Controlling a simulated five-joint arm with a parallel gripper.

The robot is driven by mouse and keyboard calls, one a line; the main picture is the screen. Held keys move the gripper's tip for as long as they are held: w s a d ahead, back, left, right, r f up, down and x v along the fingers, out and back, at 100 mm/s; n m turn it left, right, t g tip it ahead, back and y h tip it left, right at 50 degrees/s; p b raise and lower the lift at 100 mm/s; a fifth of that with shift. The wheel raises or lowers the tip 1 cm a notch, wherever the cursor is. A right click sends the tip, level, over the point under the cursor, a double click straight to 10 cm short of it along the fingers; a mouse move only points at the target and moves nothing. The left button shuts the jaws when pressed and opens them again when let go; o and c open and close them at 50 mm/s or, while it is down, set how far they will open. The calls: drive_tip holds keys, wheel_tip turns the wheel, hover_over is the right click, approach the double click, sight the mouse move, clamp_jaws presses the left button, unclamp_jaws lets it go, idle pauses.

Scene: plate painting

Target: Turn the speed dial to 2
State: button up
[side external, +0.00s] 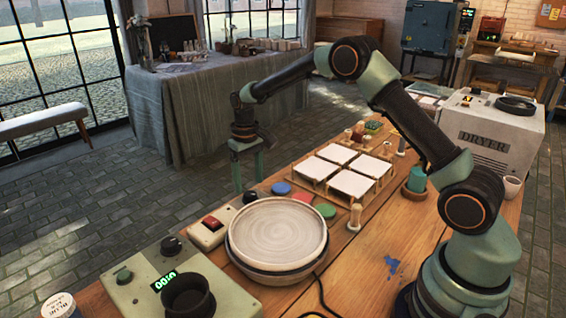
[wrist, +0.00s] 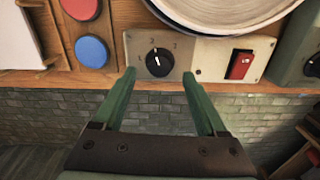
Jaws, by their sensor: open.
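The speed dial (wrist: 159,62) is a round black knob on a beige control panel (wrist: 208,50) in the wrist view. Numerals sit around it, and its white mark points roughly up, slightly left, toward the top numeral. In the side view the dial (side external: 251,197) is a small dark knob at the panel's right end. My gripper (wrist: 159,75) is open, with one green finger on each side of the dial in the picture and nothing between them. In the side view my gripper (side external: 248,185) points down just above the dial. I cannot tell whether a finger touches the panel.
A red rocker switch (wrist: 240,65) is on the same panel. A pale plate (side external: 278,235) sits on the wheel beside the panel. Blue (side external: 281,188), red and green lids and white tiles (side external: 338,153) lie nearby. A box with a green display (side external: 165,282) stands at front left.

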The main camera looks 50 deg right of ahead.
sight(251, 194)
wheel_tip(251, 194, up, 8)
drive_tip(key=shift+r, duration=0.25)
drive_tip(key=s+a+r+t, duration=0.2)
drive_tip(key=s+r+t, duration=0.1)
drive_tip(key=s+r, duration=0.8)
drive_tip(key=s+f+t, duration=0.2)
drive_tip(key=s, duration=1)
drive_tip(key=shift+s+a+n+t, duration=0.25)
drive_tip(key=shift+s+n+t, duration=0.05)
drive_tip(key=shift+s+n, duration=0.1)
